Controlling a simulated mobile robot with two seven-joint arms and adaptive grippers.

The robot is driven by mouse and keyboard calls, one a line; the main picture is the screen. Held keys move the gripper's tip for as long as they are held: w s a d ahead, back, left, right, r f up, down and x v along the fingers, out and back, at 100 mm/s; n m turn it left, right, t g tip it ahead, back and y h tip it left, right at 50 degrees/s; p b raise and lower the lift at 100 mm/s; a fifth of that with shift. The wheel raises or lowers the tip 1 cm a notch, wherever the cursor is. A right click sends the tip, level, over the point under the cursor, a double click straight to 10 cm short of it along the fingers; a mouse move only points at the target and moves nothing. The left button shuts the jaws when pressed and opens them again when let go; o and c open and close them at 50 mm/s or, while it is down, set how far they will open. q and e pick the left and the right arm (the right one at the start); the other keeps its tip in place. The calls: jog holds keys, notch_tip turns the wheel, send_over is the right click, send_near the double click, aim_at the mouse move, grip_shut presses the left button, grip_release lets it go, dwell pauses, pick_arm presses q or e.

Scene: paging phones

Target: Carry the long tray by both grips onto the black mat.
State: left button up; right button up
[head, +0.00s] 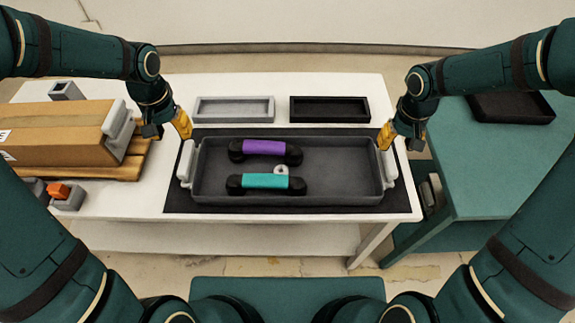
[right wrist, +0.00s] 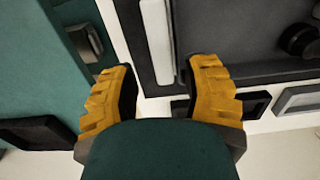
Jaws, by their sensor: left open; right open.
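The long dark grey tray (head: 290,198) rests over the black mat (head: 190,205), whose border shows around it on the white table. The tray has a pale grip at each end, left (head: 186,160) and right (head: 388,168). It holds a purple-handled phone (head: 264,147), a teal-handled phone (head: 274,182) and a small white ring (head: 281,170). My left gripper (head: 178,128) is open and empty by the left grip's far end. My right gripper (head: 392,132) is open by the right grip. In the right wrist view, that grip (right wrist: 158,40) lies beyond and between its fingers; contact is unclear.
A grey shallow tray (head: 234,121) and a black one (head: 330,122) stand behind the mat. A cardboard box (head: 60,135) on a wooden board is at left, near an orange block (head: 57,191). A teal table (head: 490,180) with a dark tray (head: 511,107) is at right.

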jog(key=shift+r, duration=2.1)
